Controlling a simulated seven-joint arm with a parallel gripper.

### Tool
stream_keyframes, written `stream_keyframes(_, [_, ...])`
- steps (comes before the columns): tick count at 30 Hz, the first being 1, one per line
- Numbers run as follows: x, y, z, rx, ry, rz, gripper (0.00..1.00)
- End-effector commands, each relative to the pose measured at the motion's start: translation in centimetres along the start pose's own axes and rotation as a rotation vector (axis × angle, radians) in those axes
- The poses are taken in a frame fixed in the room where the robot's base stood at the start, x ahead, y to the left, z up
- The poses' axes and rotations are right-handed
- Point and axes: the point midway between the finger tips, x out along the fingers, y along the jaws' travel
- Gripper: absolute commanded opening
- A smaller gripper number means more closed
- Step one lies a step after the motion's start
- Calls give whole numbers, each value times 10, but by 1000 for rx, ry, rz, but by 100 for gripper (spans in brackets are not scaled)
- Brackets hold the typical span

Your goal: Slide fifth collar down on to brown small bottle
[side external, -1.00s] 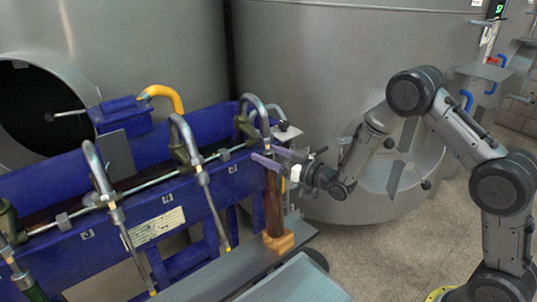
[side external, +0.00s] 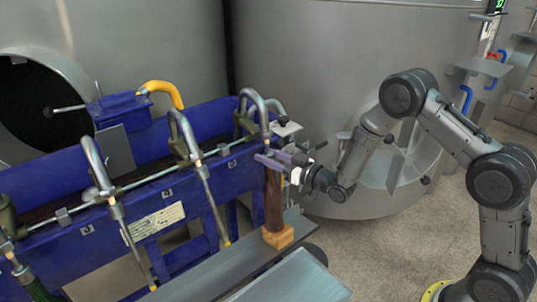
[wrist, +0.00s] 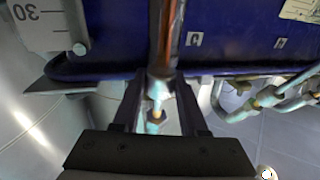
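A brown small bottle (side external: 273,205) stands upright on a pale wooden block (side external: 278,237) at the end of the grey bench. My gripper (side external: 268,160) reaches in from the right, with its fingers level with the bottle's top. In the wrist view, my two dark fingers (wrist: 160,85) stand apart, one on each side of a grey round piece (wrist: 160,68) below a brown upright strip (wrist: 172,35). I cannot make out for sure whether this piece is the collar, or whether the fingers press on it. The bottle's mouth is hidden by the fingers in the side view.
A blue frame (side external: 150,222) with bent metal filling tubes (side external: 185,145) stands close on the left of my gripper. A large steel tank (side external: 340,70) is behind. A flat grey tray (side external: 295,280) lies in front of the bottle.

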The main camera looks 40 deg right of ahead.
Motion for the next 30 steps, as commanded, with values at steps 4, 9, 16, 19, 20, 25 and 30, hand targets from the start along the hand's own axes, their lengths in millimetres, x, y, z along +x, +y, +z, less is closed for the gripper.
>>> stream_keyframes(4, [0, 0, 1, 0, -2, 0, 70])
stream_keyframes(9, [0, 0, 0, 0, -1, 0, 70])
stream_keyframes(16, [-7, 0, 0, 0, 0, 1, 70])
stream_keyframes(19, [-20, 1, 0, 0, -2, 2, 70])
stream_keyframes(20, [-25, 1, 0, 1, -1, 3, 70])
stream_keyframes(25, [-62, 1, 0, 1, -2, 4, 70])
stream_keyframes(30, [-99, 1, 0, 0, -3, 3, 70])
